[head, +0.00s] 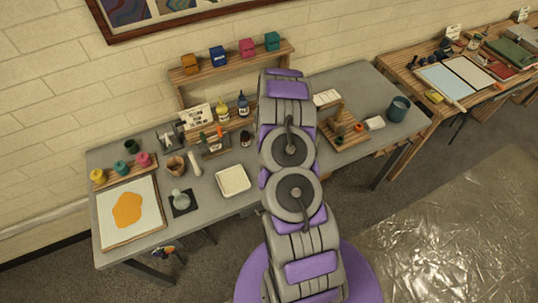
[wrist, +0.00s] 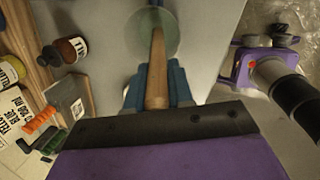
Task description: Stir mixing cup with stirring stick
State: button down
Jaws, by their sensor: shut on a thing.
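In the wrist view, my gripper (wrist: 156,90) has blue fingers shut on the wooden stirring stick (wrist: 157,60). The stick points up the picture, over or into a round, see-through, greenish thing (wrist: 136,35) that looks like the mixing cup seen from above. I cannot tell whether the stick's tip is inside it or only above it. In the head view my arm covers the middle of the table, and it hides my gripper, the stick and this round thing.
In the head view, the grey table (head: 360,85) holds a tray with an orange blot (head: 105,236), a white dish (head: 233,180), a tool rack (head: 214,152) and a dark teal cup (head: 398,109). A wooden shelf (head: 235,58) stands behind. In the wrist view a brown bottle (wrist: 70,50) stands left of my gripper.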

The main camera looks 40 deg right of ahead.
jog(key=shift+r+p, duration=1.65)
jog(key=shift+r, duration=3)
jog(key=shift+r, duration=2.5)
